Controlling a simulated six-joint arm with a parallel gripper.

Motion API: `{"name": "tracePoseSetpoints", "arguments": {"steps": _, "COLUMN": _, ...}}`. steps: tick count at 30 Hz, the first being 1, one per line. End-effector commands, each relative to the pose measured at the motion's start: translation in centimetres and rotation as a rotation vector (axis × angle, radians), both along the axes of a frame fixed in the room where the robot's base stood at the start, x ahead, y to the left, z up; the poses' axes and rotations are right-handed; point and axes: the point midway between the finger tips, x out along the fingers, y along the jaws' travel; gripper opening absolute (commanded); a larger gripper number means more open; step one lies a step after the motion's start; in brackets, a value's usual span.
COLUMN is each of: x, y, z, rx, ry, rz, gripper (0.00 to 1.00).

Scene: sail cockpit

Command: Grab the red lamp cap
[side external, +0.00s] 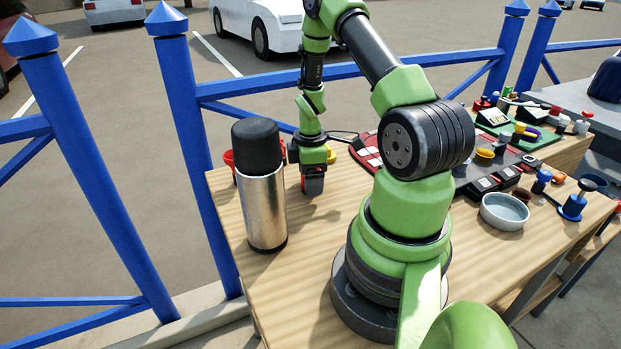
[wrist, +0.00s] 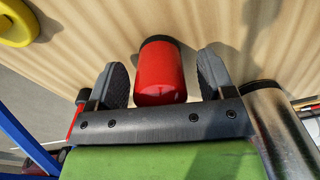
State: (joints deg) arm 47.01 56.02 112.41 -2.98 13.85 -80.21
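The red lamp cap (wrist: 160,75), a rounded red cylinder with a dark band at its far end, lies between the two dark fingers of my gripper (wrist: 162,64) in the wrist view. A gap shows on each side of it, so my gripper is open around it and not closed on it. In the side view my gripper (side external: 314,184) points down, low over the wooden table. A bit of red (side external: 313,170) shows at its fingers, and the rest of the cap is hidden there.
A steel flask (side external: 263,205) with a black lid stands left of my gripper, close by; its metal side (wrist: 284,120) shows in the wrist view. A yellow ring (wrist: 16,24) lies at the upper left. A red tray (side external: 370,153), dark panels and a round bowl (side external: 504,211) occupy the table's right.

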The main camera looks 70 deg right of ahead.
Motion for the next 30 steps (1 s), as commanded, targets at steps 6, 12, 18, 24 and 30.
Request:
{"name": "tracePoseSetpoints", "arguments": {"steps": 6, "x": 0.0, "y": 0.0, "z": 0.0, "rx": 0.0, "ry": 0.0, "rz": 0.0, "gripper": 0.25}}
{"name": "tracePoseSetpoints", "arguments": {"steps": 12, "x": 0.0, "y": 0.0, "z": 0.0, "rx": 0.0, "ry": 0.0, "rz": 0.001, "gripper": 0.22}}
{"name": "tracePoseSetpoints", "arguments": {"steps": 18, "x": 0.0, "y": 0.0, "z": 0.6, "rx": -0.001, "ry": 0.0, "rz": 0.0, "gripper": 0.22}}
{"name": "tracePoseSetpoints", "arguments": {"steps": 24, "x": 0.1, "y": -0.1, "z": 3.1, "rx": -0.004, "ry": -0.003, "rz": 0.0, "gripper": 0.22}}
{"name": "tracePoseSetpoints", "arguments": {"steps": 30, "x": 0.1, "y": -0.1, "z": 7.1, "rx": -0.005, "ry": -0.005, "rz": 0.001, "gripper": 0.22}}
